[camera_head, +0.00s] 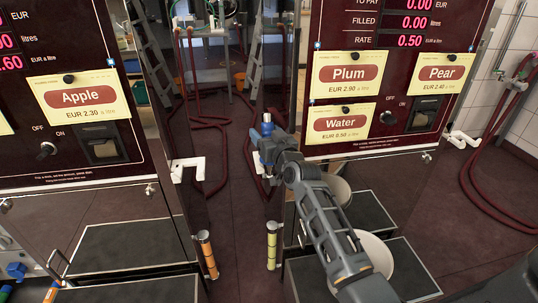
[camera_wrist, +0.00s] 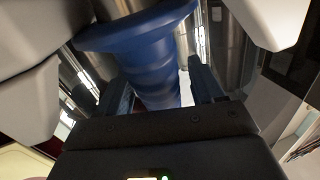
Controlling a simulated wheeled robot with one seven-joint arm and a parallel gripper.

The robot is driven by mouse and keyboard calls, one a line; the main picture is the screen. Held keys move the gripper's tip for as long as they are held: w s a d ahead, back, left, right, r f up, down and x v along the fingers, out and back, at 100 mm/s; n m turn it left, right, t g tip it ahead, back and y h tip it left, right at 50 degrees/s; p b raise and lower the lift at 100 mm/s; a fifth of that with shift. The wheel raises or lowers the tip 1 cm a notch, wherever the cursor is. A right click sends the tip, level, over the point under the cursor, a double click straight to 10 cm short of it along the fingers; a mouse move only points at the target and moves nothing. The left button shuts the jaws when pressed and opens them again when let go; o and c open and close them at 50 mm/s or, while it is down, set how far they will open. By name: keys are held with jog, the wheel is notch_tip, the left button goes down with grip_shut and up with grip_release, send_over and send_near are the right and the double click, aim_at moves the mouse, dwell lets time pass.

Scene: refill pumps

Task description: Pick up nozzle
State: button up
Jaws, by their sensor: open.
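A blue nozzle (camera_head: 267,126) is at the left side of the middle pump, beside its Plum label, partly hidden by my gripper. In the wrist view the blue nozzle (camera_wrist: 150,60), with a wide collar, fills the centre between my fingers. My gripper (camera_head: 272,143) is open around the nozzle in the head view. In the wrist view the fingers of my gripper (camera_wrist: 162,88) stand on either side of the blue body. I cannot tell whether they touch it. Metal tube shows above the collar.
The middle pump (camera_head: 400,120) and the left pump (camera_head: 90,150) flank a narrow gap with dark floor. White hooks (camera_head: 187,168) stick out of the pump sides. Orange (camera_head: 207,255) and yellow (camera_head: 271,245) cylinders stand low by the gap. Red hoses (camera_head: 205,120) hang and lie behind.

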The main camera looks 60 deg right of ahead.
jog(key=shift+c, duration=0.3)
jog(key=c, duration=1)
jog(key=shift+c, duration=0.5)
